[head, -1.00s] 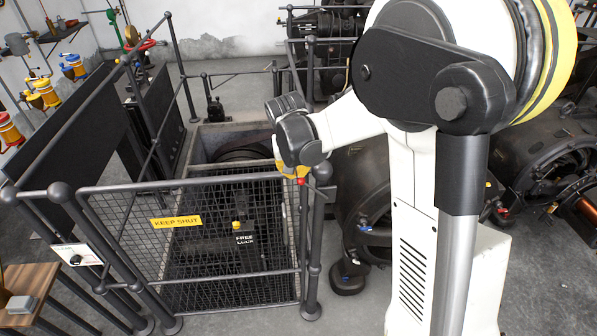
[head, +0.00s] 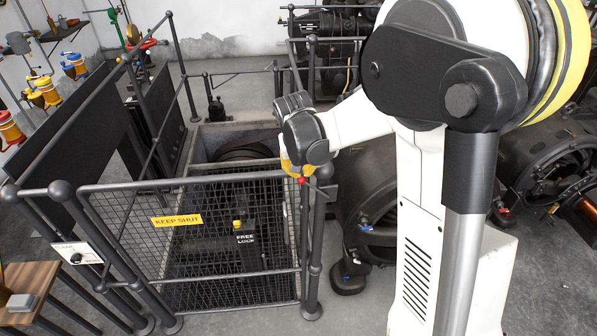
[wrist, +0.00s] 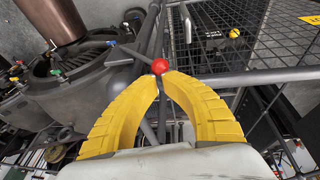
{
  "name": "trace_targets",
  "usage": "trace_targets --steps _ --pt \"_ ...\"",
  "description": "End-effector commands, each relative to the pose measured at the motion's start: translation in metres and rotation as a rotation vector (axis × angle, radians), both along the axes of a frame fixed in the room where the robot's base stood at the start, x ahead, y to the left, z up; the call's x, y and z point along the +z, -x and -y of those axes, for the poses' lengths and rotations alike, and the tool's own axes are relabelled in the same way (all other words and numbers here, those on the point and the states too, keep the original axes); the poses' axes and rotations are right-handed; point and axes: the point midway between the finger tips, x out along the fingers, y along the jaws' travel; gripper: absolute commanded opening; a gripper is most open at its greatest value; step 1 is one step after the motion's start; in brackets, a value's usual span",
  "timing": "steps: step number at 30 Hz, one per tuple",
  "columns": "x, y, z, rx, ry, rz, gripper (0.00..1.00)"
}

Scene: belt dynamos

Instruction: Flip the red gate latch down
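The latch's red ball knob (head: 301,181) shows at the upper right corner of the mesh gate (head: 190,182), beside the gate post. In the wrist view the red knob (wrist: 160,66) sits right at my fingertips, with a grey rod running from it to the upper left. My gripper (head: 293,172) is just above the knob in the head view. Its yellow fingers (wrist: 161,76) are drawn together at the tips, and the knob shows beyond them. Whether the tips touch the knob is unclear. The latch's pivot is mostly hidden.
The gate carries a yellow KEEP SHUT sign (head: 177,220). Behind it is a railed pit with a FREE/LOCK label (head: 246,238). A dark round machine (head: 367,205) stands right of the gate post, close to my arm. A small wooden table (head: 28,285) is at the lower left.

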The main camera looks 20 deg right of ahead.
Motion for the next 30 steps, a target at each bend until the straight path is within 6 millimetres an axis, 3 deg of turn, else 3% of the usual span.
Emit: trace_targets --steps 8,13,18,30 --pt "0.000 0.001 0.002 -0.002 0.004 -0.003 0.00" --pt "0.011 -0.002 0.003 -0.001 0.003 -0.003 0.00" --pt "0.043 -0.014 0.005 0.001 0.002 -0.001 0.00" --pt "0.117 0.009 -0.012 0.002 0.003 -0.001 0.00"
